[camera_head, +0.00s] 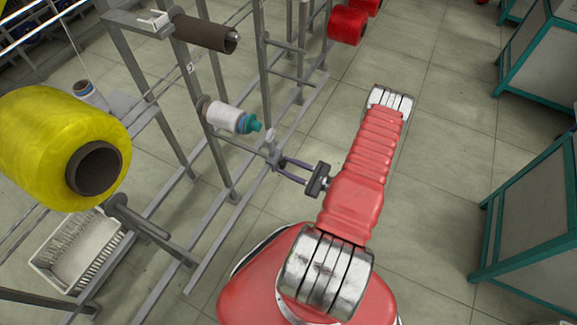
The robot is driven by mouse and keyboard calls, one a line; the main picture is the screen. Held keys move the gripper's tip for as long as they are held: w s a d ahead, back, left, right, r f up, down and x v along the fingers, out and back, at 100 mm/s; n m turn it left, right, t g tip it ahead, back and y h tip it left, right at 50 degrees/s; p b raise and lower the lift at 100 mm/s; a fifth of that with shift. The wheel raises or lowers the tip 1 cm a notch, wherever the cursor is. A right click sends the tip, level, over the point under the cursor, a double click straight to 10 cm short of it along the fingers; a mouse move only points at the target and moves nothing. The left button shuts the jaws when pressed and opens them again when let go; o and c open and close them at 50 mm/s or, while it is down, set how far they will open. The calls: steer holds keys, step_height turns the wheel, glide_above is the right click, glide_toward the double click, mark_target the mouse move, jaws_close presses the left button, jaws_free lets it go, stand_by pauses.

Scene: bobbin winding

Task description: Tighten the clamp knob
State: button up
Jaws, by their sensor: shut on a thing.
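My gripper (279,164) reaches left from the dark wrist block of my red arm. Its two slim dark fingers close on a small grey clamp knob (274,154) at the end of a thin rod on the grey metal frame. The fingers hide part of the knob, and it is too small to make out its shape or how tight it is. A small pale piece (270,136) stands up just above the fingertips. A white bobbin with a teal end (229,117) sits on the frame, up and left of the gripper and apart from it.
A large yellow yarn cone (60,140) is on the left. A brown empty tube (205,34) sticks out above. Red spools (347,24) are at the top. A white basket (75,250) lies low left. Teal-edged cabinets (535,215) line the right; tiled floor lies open between.

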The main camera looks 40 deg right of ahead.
steer(key=m, duration=2.3)
steer(key=shift+m, duration=0.4)
steer(key=m, duration=0.3)
steer(key=shift+a+m, duration=0.1)
steer(key=shift+m, duration=1.9)
steer(key=o, duration=1)
